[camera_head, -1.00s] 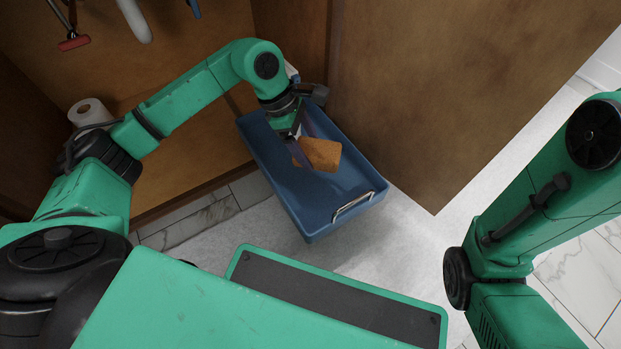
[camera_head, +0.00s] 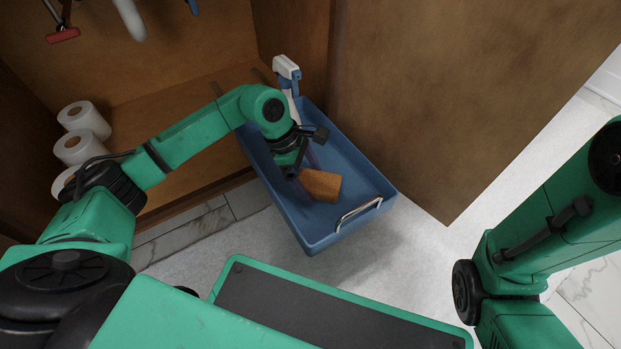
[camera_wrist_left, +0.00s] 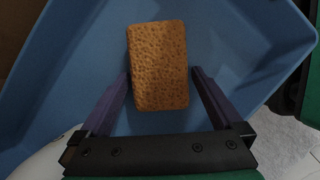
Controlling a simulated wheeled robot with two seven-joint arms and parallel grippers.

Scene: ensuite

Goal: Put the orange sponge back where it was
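The orange sponge (camera_head: 320,185), a brownish-orange pitted block, is inside the blue tray (camera_head: 290,205), towards its handle end. My left gripper (camera_head: 305,165) reaches down into the tray. In the left wrist view the sponge (camera_wrist_left: 158,65) sits between the two purple fingertips (camera_wrist_left: 160,78), one close along each long side. I cannot tell whether the sponge touches the tray floor. My right arm is at the right, and its gripper is out of view.
A white and blue spray bottle (camera_head: 287,75) stands at the tray's far end. White paper rolls (camera_head: 82,120) stand in the wooden cabinet on the left. A brown cabinet door (camera_head: 440,100) is close to the tray's right. Pale floor lies in front.

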